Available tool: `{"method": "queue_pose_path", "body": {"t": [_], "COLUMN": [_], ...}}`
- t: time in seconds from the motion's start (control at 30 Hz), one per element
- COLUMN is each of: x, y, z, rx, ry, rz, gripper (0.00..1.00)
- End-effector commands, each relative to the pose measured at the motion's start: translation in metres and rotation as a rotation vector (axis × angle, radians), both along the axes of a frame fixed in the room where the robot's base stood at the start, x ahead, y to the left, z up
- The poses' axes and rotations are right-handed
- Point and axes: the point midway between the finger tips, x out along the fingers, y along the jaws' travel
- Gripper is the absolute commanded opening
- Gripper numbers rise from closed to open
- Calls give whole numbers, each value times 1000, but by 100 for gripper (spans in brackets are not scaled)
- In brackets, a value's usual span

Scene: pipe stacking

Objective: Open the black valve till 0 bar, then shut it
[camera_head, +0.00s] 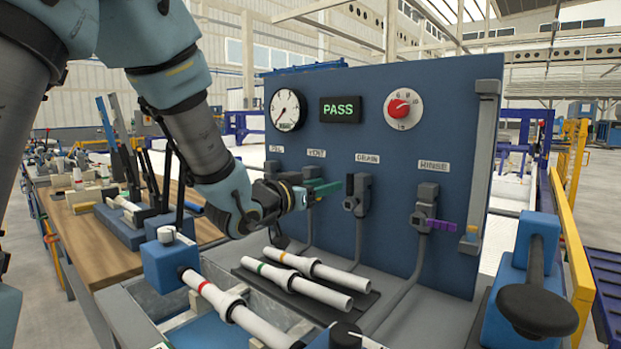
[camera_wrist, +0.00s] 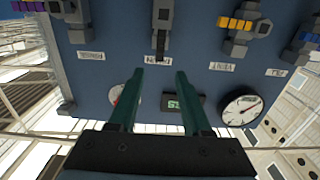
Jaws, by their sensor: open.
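The black valve is the grey valve body (camera_head: 361,190) under the DRAIN label on the blue panel. Its black handle (camera_head: 350,184) looks roughly upright in the head view. In the wrist view the handle (camera_wrist: 161,45) is beyond the fingertips, in line with the gap between them. My gripper (camera_head: 338,186) is open and empty, its green fingers pointing at this handle. It also shows in the wrist view (camera_wrist: 159,72). The fingers look close to the handle; contact cannot be told. The pressure gauge (camera_head: 285,110) has its needle pointing down and left; its figures are too small to read.
A PASS display (camera_head: 341,110) and a red dial (camera_head: 402,108) are on the panel. A purple-handled valve (camera_head: 427,212) is to the right; a yellow-handled valve (camera_wrist: 237,24) shows in the wrist view. White pipes (camera_head: 298,284) lie below on a dark pad.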

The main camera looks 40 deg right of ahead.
Motion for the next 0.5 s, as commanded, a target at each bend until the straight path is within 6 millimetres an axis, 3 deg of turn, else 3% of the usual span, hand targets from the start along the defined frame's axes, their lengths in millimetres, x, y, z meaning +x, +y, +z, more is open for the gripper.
{"method": "queue_pose_path", "body": {"t": [0.17,0.5], "x": [-1,15], "y": [-17,-76], "z": [4,4], "rx": [-13,-12], "ry": [-3,-3], "rz": [-16,-14], "gripper": [49,49]}}
